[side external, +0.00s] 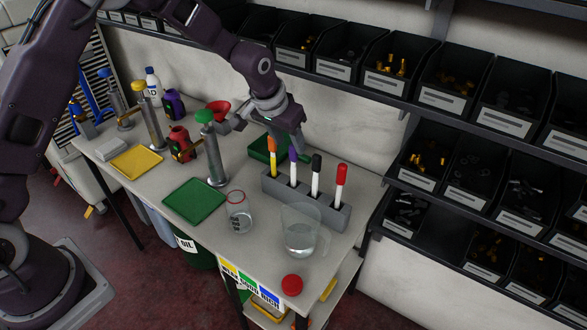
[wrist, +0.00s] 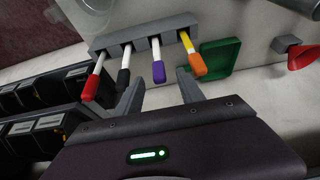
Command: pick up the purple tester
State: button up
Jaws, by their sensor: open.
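In the wrist view the purple cap (wrist: 158,72) shows between the two finger lines, apart from both fingers. My gripper (wrist: 157,92) is open and empty; in the side view it hangs just above the rack (side external: 272,132). A purple handheld device (side external: 174,104) also stands at the back left of the table, far from my gripper. Which of these is the tester I cannot tell.
Black-capped (side external: 316,172) and red-capped (side external: 340,182) pens share the rack. A beaker (side external: 301,236) and a glass (side external: 240,215) stand in front. A green tray (side external: 266,150) lies behind. Shelved bins (side external: 402,62) line the back wall. A green plate (side external: 194,200) lies left.

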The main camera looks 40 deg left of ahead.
aim_at(296, 159)
jog(key=x, duration=0.8)
jog(key=shift+f, duration=0.15)
grip_shut()
